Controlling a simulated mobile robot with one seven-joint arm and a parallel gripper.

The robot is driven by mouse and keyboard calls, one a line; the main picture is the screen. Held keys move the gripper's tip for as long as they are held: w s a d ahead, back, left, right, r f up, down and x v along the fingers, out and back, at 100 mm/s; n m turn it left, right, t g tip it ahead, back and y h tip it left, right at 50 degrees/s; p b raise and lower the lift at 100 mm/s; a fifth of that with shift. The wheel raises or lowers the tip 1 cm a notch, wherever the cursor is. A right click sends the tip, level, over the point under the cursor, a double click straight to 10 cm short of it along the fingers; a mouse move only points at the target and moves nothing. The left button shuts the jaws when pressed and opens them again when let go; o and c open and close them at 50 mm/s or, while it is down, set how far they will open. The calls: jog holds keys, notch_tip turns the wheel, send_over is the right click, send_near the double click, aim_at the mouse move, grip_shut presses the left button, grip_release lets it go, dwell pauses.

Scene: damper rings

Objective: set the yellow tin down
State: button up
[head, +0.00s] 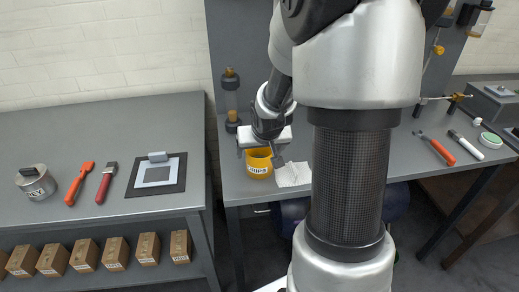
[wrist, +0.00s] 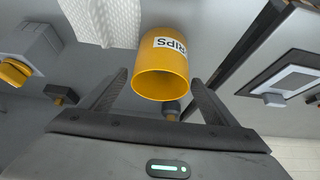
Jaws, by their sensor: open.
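The yellow tin (head: 259,168) stands upright on the middle bench (head: 240,190), near its front left corner. It is open at the top, with a white label that reads partly as "RIPS". In the wrist view the tin (wrist: 160,78) lies between and just beyond the fingertips, with a gap showing on each side. My gripper (head: 258,156) is open above and around the tin's top; it also shows in the wrist view (wrist: 158,84). The tin's base looks to rest on the bench; my gripper hides part of its rim.
A white cloth (head: 293,174) lies right beside the tin. A dark bottle-like fitting (head: 231,95) stands behind it at the back panel. The left bench (head: 90,150) holds a grey can (head: 36,182), tools and a framed pad (head: 156,175). My arm hides the bench's middle.

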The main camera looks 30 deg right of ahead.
jog(key=p+v, duration=1.3)
jog(key=v, duration=0.4)
jog(key=shift+p, duration=0.4)
jog(key=shift+w, duration=0.15)
grip_shut()
dwell(0.5)
jog(key=shift+a, duration=0.1)
